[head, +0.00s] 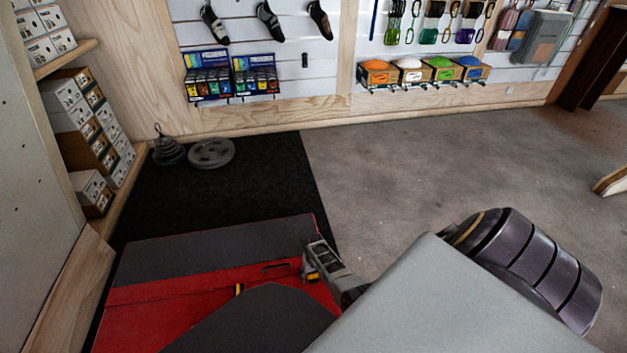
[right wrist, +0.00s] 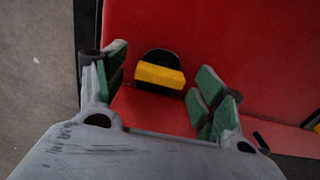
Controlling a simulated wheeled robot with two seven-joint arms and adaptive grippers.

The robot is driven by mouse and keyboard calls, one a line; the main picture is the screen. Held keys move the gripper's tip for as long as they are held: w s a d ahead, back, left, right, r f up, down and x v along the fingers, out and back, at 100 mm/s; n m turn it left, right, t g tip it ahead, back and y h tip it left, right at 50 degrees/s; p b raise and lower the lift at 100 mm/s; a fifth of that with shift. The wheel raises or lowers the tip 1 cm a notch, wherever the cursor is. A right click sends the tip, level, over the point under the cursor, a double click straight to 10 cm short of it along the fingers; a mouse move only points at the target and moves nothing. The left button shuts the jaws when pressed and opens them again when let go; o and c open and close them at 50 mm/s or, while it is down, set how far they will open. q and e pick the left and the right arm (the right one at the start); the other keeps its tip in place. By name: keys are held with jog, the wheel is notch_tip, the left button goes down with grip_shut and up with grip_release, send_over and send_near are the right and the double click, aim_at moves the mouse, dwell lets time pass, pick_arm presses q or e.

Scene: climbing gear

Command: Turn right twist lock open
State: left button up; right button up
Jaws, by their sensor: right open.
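A red case (head: 150,312) with dark grey panels lies low in front of me. The right twist lock, a yellow bar on a black rounded base, shows in the right wrist view (right wrist: 160,76) on the red surface. A yellow spot beside my gripper in the head view (head: 313,277) appears to be this same lock. Another small yellow lock (head: 239,290) is further left. My right gripper (head: 316,262) is open, and its green-padded fingers (right wrist: 163,92) stand on either side of the right lock with visible gaps. My left gripper is not in view.
The case lies on a black mat (head: 260,170). Weight plates (head: 211,153) and a stacked weight (head: 168,148) stand at its far left. Boxes (head: 95,130) fill a shelf at left.

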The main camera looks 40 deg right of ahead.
jog(key=shift+c, duration=0.2)
jog(key=c, duration=1)
